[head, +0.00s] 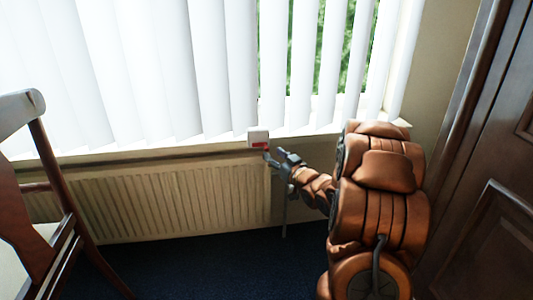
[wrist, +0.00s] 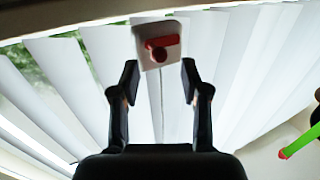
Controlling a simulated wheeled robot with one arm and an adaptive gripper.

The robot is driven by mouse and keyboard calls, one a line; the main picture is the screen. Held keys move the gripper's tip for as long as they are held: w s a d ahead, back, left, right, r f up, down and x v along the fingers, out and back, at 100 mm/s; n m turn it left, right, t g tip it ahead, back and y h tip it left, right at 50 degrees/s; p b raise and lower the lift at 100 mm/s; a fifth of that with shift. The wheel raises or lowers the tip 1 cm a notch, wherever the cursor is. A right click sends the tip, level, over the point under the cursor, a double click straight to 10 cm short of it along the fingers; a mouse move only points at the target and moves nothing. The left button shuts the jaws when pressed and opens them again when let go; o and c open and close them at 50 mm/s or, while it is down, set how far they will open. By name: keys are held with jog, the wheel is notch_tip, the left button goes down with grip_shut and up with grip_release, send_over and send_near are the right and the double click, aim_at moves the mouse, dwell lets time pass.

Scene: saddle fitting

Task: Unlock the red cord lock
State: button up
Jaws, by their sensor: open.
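The red cord lock (head: 260,144) shows as a small red part on a white box (head: 257,134) at the window sill, above the radiator. In the wrist view the red lock (wrist: 161,46) is a red bar with a darker round knob, on the face of the white box (wrist: 147,59). My gripper (head: 273,156) is just below and right of the box in the head view. In the wrist view my gripper (wrist: 158,80) is open and empty, its two fingers spread on either side below the lock. I cannot tell whether a finger touches the box.
White vertical blinds (head: 160,70) hang above the sill. A radiator (head: 180,200) stands below it. A wooden chair (head: 60,220) is at the left and a dark wooden door (head: 480,170) at the right. Blue carpet (head: 220,260) lies clear between. A green rod with a red tip (wrist: 300,140) shows at right.

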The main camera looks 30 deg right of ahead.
aim_at(268, 150)
jog(key=shift+w+f+b, duration=0.1)
jog(key=shift+w+b, duration=0.55)
jog(key=shift+w, duration=2.05)
jog(key=shift+c, duration=0.5)
grip_shut()
